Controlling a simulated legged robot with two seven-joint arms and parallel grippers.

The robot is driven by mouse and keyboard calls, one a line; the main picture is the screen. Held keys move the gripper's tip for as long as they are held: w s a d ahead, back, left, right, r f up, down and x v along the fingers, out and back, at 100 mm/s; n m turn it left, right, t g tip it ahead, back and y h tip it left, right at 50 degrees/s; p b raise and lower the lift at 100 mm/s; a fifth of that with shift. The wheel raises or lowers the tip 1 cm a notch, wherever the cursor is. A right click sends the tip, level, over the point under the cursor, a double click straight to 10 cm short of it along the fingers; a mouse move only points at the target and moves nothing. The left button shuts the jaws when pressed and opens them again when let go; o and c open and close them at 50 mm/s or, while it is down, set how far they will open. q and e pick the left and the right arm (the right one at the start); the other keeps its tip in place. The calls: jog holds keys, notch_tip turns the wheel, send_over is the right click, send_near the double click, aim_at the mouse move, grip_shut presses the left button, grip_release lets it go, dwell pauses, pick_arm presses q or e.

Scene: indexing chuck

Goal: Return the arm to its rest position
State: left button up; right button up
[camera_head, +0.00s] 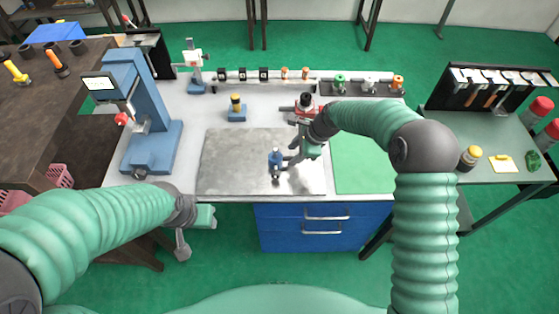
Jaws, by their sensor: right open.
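My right gripper (292,157) is over the grey metal plate (228,160) on the workbench, its fingers apart. A small blue device (276,158) stands upright on the plate just left of the fingers; I cannot tell whether they touch it. My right arm (385,120) reaches up from the lower right and bends left over the green mat (362,165). My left gripper (195,232) hangs in front of the bench's left front edge, clear of the bench top; whether its jaws are open is hard to see.
A blue press (150,110) stands at the bench's left. A red-and-grey device (304,106) is behind my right gripper. A small blue block with a dark-and-yellow top (236,108) sits behind the plate. A side table (500,145) with tools is at the right.

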jog(key=v, duration=0.8)
jog(key=s+d+n+h, duration=0.2)
jog(key=s+d+n, duration=0.3)
jog(key=s+n, duration=0.3)
jog(key=s+d+n+h, duration=0.2)
jog(key=s+d+n, duration=0.4)
jog(key=s, duration=1)
jog(key=n, duration=0.3)
jog(key=shift+s+d+f+n+h, duration=0.2)
jog(key=shift+d+f+n+h, duration=0.05)
jog(key=shift+d+n+h, duration=0.1)
jog(key=shift+s+r, duration=0.1)
jog(key=shift+s, duration=0.1)
jog(key=shift+w, duration=0.15)
jog(key=shift+c, duration=0.2)
